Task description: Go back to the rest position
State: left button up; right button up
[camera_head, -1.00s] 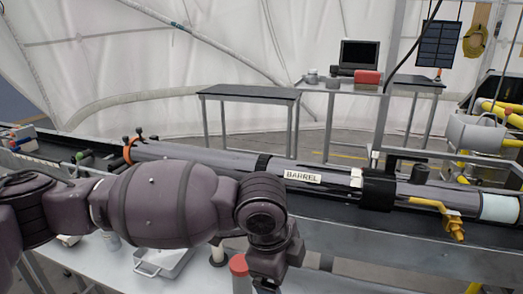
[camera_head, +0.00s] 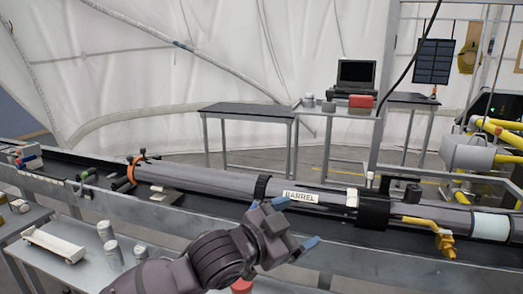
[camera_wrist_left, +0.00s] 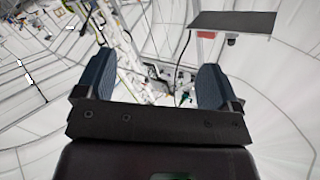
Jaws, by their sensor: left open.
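My left gripper (camera_head: 294,222) is in the lower middle of the head view, in front of the long grey barrel. Its two blue fingertips are spread apart with nothing between them. In the left wrist view the two blue fingers (camera_wrist_left: 153,85) stand wide apart, and only the tent and equipment show beyond them. My right gripper is not in view. The barrel (camera_head: 225,181), with a white label reading BARREL, lies along a dark bench (camera_head: 90,180). I cannot tell whether the gripper is clear of the bench edge.
A lower table at the left holds a white tray (camera_head: 55,243) and several grey cylinders (camera_head: 113,252). A red object (camera_head: 241,285) is partly hidden below my left wrist. A yellow handle (camera_head: 444,242) juts from the barrel at right. Tables with a laptop (camera_head: 356,75) stand behind.

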pick_arm(q)
jog(key=s+a+f+n+t+y+p, duration=0.1)
jog(key=s+a+f+n+t+y, duration=0.3)
jog(key=a+f, duration=0.65)
jog(key=s+a+f+n+t+y+p, duration=0.1)
jog(key=s+a+f+n+y, duration=0.2)
jog(key=a+f+n+y, duration=0.7)
jog(key=s+a+f+g, duration=0.1)
jog(key=s+a+f, duration=0.3)
jog(key=s, duration=0.3)
jog(key=s+a+f+g+p, duration=0.1)
jog(key=s+a+f+g, duration=0.1)
jog(key=s+a+f, duration=0.2)
jog(key=s+a+f+g, duration=0.1)
jog(key=s+a+f, duration=0.3)
jog(key=s, duration=0.6)
jog(key=shift+s+a+f+n+p, duration=0.3)
jog(key=shift+s+a+p, duration=0.05)
jog(key=shift+a+p, duration=0.1)
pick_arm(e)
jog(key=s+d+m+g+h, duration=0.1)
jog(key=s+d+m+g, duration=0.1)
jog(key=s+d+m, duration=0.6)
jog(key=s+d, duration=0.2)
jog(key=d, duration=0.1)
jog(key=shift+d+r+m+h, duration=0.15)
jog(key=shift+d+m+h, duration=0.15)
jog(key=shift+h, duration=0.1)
